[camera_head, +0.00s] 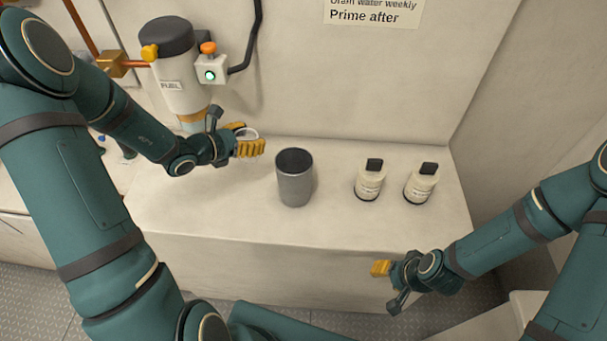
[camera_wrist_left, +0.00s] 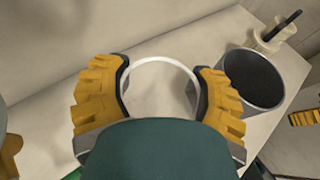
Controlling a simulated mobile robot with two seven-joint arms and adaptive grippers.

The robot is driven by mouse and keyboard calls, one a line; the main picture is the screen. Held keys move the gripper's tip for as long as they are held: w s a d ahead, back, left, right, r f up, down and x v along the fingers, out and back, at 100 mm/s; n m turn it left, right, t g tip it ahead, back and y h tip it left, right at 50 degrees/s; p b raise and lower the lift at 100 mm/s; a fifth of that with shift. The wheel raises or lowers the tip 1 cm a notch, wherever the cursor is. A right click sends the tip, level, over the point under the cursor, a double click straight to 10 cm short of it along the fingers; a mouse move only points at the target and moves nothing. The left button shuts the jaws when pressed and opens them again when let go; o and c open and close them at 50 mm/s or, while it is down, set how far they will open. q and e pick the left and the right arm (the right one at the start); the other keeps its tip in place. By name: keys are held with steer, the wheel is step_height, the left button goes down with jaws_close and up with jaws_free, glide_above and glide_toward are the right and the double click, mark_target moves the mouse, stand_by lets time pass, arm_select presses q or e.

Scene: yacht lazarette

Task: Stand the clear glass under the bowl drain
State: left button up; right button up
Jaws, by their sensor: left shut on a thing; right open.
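My left gripper (camera_head: 247,146) is shut on the clear glass, whose pale rim (camera_wrist_left: 165,62) shows between the two yellow fingers in the left wrist view. In the head view the glass (camera_head: 250,133) is small and partly hidden by the fingers. The gripper is just right of the filter's lower end, over the bench; I cannot tell if the glass touches the bench. The fuel filter (camera_head: 182,88) hangs on the wall, with an amber bowl (camera_head: 194,122) at its bottom. The bowl's drain is hidden behind my left wrist. My right gripper (camera_head: 380,268) is open and empty in front of the bench.
A grey metal cup (camera_head: 294,180) stands on the bench right of my left gripper. A box with a green light (camera_head: 210,72) adjoins the filter. Bare bench lies around the cup.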

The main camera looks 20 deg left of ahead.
arm_select(q)
steer(key=shift+w+f, duration=0.1)
steer(key=shift+f, duration=0.25)
step_height(320, 180, down, 8)
steer(key=shift+f+b, duration=0.25)
steer(key=shift+b, duration=0.45)
steer(key=shift+f, duration=0.4)
steer(key=o, duration=1.3)
steer(key=shift+f, duration=0.15)
steer(key=shift+o, duration=0.2)
